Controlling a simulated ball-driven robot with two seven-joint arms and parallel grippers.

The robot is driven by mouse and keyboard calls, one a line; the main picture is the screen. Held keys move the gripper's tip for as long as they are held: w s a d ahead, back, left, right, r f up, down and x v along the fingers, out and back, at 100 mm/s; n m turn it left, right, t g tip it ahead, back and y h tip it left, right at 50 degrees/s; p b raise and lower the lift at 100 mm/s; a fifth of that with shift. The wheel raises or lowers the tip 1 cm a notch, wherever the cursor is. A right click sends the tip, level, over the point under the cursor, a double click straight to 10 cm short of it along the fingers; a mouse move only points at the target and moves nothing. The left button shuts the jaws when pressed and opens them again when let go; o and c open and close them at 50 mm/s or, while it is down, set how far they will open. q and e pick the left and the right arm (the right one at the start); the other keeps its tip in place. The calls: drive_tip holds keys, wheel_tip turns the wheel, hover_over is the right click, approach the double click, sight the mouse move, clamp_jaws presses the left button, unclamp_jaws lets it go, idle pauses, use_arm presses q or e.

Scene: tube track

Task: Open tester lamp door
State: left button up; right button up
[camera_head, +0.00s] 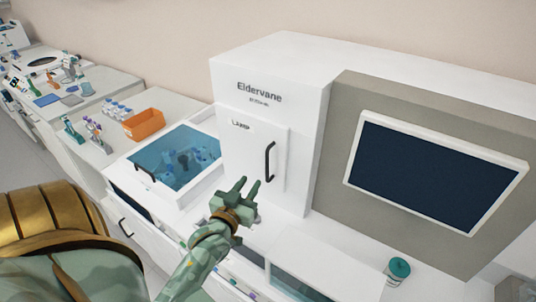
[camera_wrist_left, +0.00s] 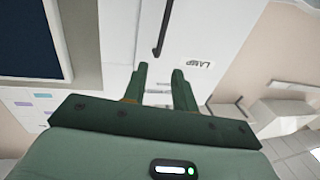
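The lamp door (camera_head: 240,150) is a white panel labelled "LAMP" on the front of the white tester (camera_head: 270,75). It looks shut. Its dark vertical handle (camera_head: 269,160) is on the door's right side. My left gripper (camera_head: 248,184) is in front of the door's lower part, its fingers apart with nothing between them. In the left wrist view my left gripper (camera_wrist_left: 158,74) points at the door (camera_wrist_left: 195,35), and the handle (camera_wrist_left: 162,28) is ahead of the fingertips, apart from them. My right gripper is in neither view.
A blue-windowed box (camera_head: 175,160) with a dark handle is left of the door. An orange bin (camera_head: 144,124) and tube racks stand farther left. A dark screen (camera_head: 432,172) is right of the door. A teal-capped container (camera_head: 398,269) stands on the counter at front right.

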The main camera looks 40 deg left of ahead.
use_arm(q)
drive_tip(key=x, duration=1.3)
drive_tip(key=shift+w+f, duration=0.15)
drive_tip(key=shift+w, duration=0.05)
clamp_jaws()
